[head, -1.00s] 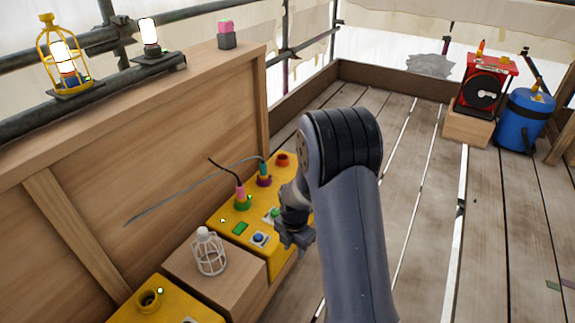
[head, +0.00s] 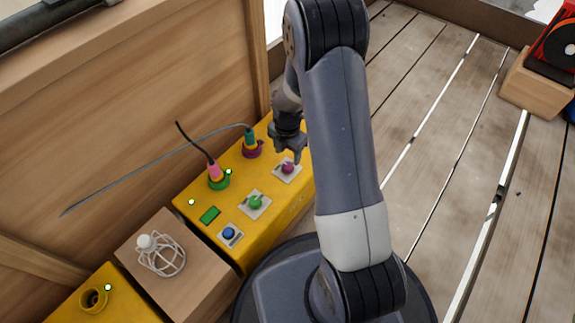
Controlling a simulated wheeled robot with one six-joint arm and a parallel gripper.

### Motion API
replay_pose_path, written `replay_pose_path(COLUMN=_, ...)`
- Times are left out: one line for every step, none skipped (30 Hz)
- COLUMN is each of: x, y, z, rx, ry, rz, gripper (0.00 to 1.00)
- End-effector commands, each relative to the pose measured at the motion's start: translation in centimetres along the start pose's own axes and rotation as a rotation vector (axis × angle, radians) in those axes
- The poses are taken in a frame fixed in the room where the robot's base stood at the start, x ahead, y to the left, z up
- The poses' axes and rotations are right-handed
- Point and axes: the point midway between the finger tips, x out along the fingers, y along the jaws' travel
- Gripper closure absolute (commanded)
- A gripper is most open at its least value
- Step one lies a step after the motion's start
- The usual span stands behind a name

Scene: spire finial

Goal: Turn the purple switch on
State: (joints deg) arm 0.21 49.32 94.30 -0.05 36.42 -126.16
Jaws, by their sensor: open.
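The purple switch (head: 288,168) is a small purple knob on a pale square plate, at the right end of a row on the yellow box (head: 238,243). The green switch (head: 255,202) and the blue switch (head: 229,234) are nearer in the same row. I cannot tell whether a finger touches the knob. My arm hides the right end of the box.
A white wire cage lamp (head: 162,256) stands on a wooden block (head: 190,285). A wooden wall (head: 110,130) runs along the left.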

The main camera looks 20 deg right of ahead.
Motion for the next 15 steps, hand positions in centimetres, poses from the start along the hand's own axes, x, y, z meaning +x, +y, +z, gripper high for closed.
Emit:
replay_pose_path(x=1.6, y=0.0, z=0.0, rx=0.000, ry=0.001, rz=-0.002, gripper=0.45)
replay_pose_path(x=2.2, y=0.0, z=0.0, rx=0.000, ry=0.001, rz=-0.002, gripper=0.45)
replay_pose_path(x=2.9, y=0.0, z=0.0, rx=0.000, ry=0.001, rz=-0.002, gripper=0.45)
replay_pose_path(x=3.4, y=0.0, z=0.0, rx=0.000, ry=0.001, rz=-0.002, gripper=0.45)
replay_pose_path(x=3.9, y=0.0, z=0.0, rx=0.000, ry=0.000, rz=-0.001, gripper=0.45)
replay_pose_path(x=4.5, y=0.0, z=0.0, rx=0.000, ry=0.000, rz=-0.001, gripper=0.45)
replay_pose_path(x=4.8, y=0.0, z=0.0, rx=0.000, ry=0.000, rz=-0.001, gripper=0.45)
replay_pose_path(x=5.2, y=0.0, z=0.0, rx=0.000, ry=0.000, rz=-0.001, gripper=0.45)
replay_pose_path(x=5.6, y=0.0, z=0.0, rx=0.000, ry=0.000, rz=-0.001, gripper=0.45)
replay_pose_path(x=5.8, y=0.0, z=0.0, rx=0.000, ry=-0.001, rz=-0.001, gripper=0.45)
replay_pose_path(x=6.0, y=0.0, z=0.0, rx=0.000, ry=-0.001, rz=0.000, gripper=0.45)
replay_pose_path(x=6.2, y=0.0, z=0.0, rx=0.000, ry=-0.001, rz=0.000, gripper=0.45)
replay_pose_path(x=6.3, y=0.0, z=0.0, rx=0.000, ry=-0.001, rz=0.001, gripper=0.45)
replay_pose_path(x=6.3, y=0.0, z=0.0, rx=0.000, ry=-0.002, rz=0.001, gripper=0.45)
replay_pose_path(x=6.4, y=0.0, z=0.0, rx=0.000, ry=-0.002, rz=0.001, gripper=0.45)
